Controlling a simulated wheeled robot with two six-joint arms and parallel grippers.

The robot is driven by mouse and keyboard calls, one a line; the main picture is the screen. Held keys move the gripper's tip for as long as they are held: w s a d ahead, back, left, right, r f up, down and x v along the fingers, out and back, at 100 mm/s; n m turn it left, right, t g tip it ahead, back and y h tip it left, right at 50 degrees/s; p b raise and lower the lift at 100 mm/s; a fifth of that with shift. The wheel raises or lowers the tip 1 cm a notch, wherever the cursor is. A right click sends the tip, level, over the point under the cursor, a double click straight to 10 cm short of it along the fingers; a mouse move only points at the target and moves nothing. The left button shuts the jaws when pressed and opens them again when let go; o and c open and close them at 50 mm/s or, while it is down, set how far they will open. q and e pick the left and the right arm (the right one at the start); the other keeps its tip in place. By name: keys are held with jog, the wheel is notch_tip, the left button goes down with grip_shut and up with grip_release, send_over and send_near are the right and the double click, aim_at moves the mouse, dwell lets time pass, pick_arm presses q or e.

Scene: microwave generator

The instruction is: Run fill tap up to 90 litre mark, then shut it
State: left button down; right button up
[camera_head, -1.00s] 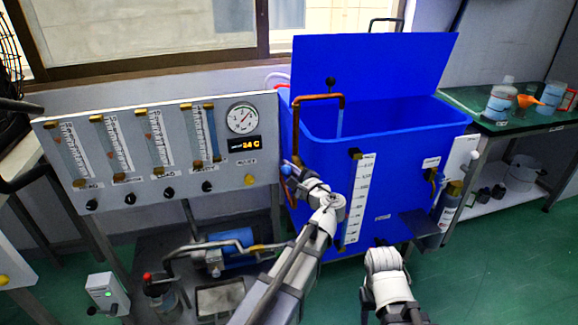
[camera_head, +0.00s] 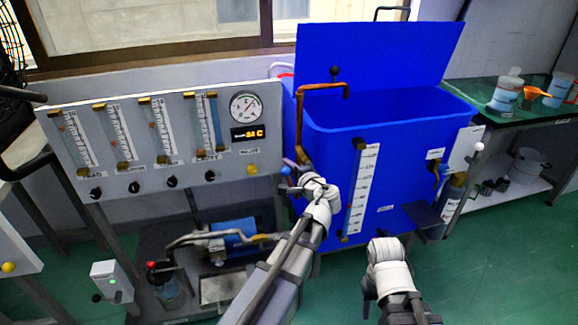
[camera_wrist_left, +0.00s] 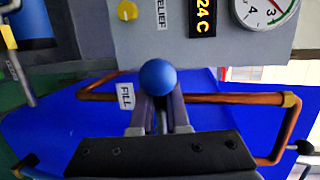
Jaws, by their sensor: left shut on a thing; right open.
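The fill tap's blue ball knob (camera_head: 286,171) is on the copper pipe at the left of the blue tank (camera_head: 400,135). My left gripper (camera_head: 297,176) is at this knob. In the left wrist view, my left gripper (camera_wrist_left: 160,100) is shut on the blue knob (camera_wrist_left: 158,77), beside the FILL label (camera_wrist_left: 125,95). The copper spout (camera_head: 346,92) hangs over the tank, with no water stream visible below it. The white level scale (camera_head: 360,190) is on the tank's front; its marks and level are too small to read. My right gripper (camera_head: 381,238) is open and empty before the tank.
A grey panel (camera_head: 150,180) with flow tubes, a round gauge (camera_head: 246,107) and a temperature display (camera_head: 247,133) stands left of the tank. A green-topped bench (camera_head: 480,97) with bottles is at the right. Green floor is clear at the lower right.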

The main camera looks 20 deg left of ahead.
pick_arm(q)
jog(key=shift+s+a+f, duration=0.1)
jog(key=shift+s+a, duration=0.05)
jog(key=shift+s, duration=0.05)
jog(key=c, duration=0.9)
grip_release()
jog(key=p+v, duration=0.1)
jog(key=v, duration=0.6)
jog(key=shift+s+d, duration=0.25)
jog(key=shift+d, duration=0.05)
